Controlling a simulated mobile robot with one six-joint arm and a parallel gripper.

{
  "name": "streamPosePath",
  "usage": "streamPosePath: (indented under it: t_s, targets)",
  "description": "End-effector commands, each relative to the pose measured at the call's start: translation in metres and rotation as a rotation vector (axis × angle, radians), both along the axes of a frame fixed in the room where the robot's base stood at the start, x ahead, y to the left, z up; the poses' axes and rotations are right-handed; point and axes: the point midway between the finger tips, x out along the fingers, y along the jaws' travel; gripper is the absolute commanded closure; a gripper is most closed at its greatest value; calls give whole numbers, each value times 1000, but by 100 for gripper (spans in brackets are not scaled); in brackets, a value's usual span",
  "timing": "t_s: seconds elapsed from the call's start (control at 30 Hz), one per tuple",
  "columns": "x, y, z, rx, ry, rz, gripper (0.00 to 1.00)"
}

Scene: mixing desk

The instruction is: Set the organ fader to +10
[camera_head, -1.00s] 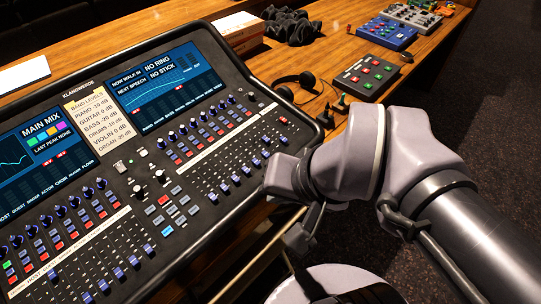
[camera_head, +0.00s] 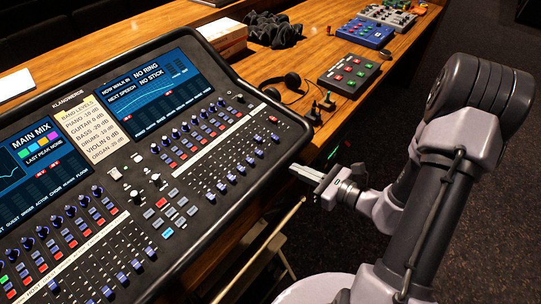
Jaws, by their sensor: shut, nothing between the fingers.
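The mixing desk (camera_head: 178,232) fills the left half, tilted towards me, with a fader bank on each side. The right bank has a row of blue fader caps (camera_head: 233,178) at differing heights. The strip labels are too small to read, so I cannot tell which cap is organ. A card of band levels (camera_head: 97,128) between the screens has an organ line at its bottom, its figure too small to be sure of. My gripper (camera_head: 292,168) is shut and empty, just off the desk's right front edge, pointing left towards the right bank and touching no fader.
The right screen (camera_head: 150,85) and left screen (camera_head: 30,160) sit above the fader banks. Headphones (camera_head: 280,84), a dark button box (camera_head: 349,74) and a blue pedal (camera_head: 365,32) lie on the wooden table (camera_head: 315,45) behind. Dark carpet (camera_head: 480,190) lies to the right.

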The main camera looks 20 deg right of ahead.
Motion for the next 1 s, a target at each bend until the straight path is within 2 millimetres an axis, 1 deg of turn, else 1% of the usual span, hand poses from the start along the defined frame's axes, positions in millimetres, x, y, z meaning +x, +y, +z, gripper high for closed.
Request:
streamPosePath:
  t_s: [0.13,0.23,0.5,0.7,0.83,1.0]
  targets:
    - [1,1,0,-1,1,3,100]
    - [7,7,-3,-1,0,6,100]
    - [49,39,-16,-3,-1,11,100]
    - [72,55,-20,-2,0,7,100]
    - [78,58,-21,-1,0,5,100]
    - [79,59,-20,-1,0,5,100]
